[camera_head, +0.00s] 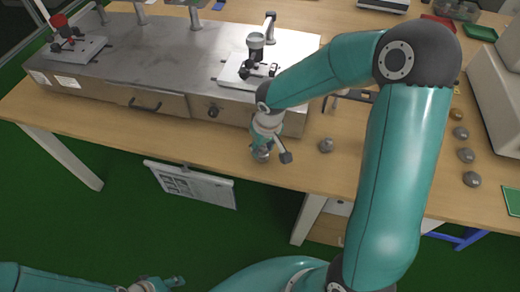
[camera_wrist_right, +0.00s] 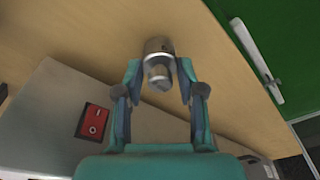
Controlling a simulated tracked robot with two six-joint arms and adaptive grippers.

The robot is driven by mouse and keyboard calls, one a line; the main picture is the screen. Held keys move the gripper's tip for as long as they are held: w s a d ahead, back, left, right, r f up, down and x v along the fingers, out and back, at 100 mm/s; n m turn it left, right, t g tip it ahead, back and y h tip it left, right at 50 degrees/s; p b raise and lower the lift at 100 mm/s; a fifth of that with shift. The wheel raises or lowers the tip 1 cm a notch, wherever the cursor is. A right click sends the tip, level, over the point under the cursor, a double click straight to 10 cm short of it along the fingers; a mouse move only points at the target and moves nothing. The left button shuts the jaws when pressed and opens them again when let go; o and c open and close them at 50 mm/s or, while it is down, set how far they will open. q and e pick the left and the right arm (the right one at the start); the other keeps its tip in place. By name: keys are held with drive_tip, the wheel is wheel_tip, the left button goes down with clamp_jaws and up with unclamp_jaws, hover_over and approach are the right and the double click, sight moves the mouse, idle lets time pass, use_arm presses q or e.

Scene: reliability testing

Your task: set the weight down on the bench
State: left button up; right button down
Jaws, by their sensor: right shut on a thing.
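The weight (camera_head: 261,155) is a small grey metal cylinder with a narrower knob. It shows in the right wrist view (camera_wrist_right: 158,65) between the fingertips. My right gripper (camera_head: 264,149) is shut on it at the front strip of the wooden bench (camera_head: 150,132). In the right wrist view my right gripper (camera_wrist_right: 158,75) has a finger on each side of the weight. I cannot tell whether the weight touches the bench top. My left gripper (camera_head: 168,282) is low at the bottom left, away from the bench; its finger opening is unclear.
A metal-topped test box (camera_head: 170,50) stands behind my right gripper.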

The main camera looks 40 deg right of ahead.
drive_tip(key=shift+f, duration=0.25)
drive_tip(key=shift+f, duration=0.15)
drive_tip(key=c, duration=0.7)
unclamp_jaws()
drive_tip(key=shift+r, duration=0.35)
wheel_tip(320, 180, up, 12)
drive_tip(key=s+p, duration=0.1)
drive_tip(key=s, duration=0.1)
drive_tip(key=shift+f, duration=0.25)
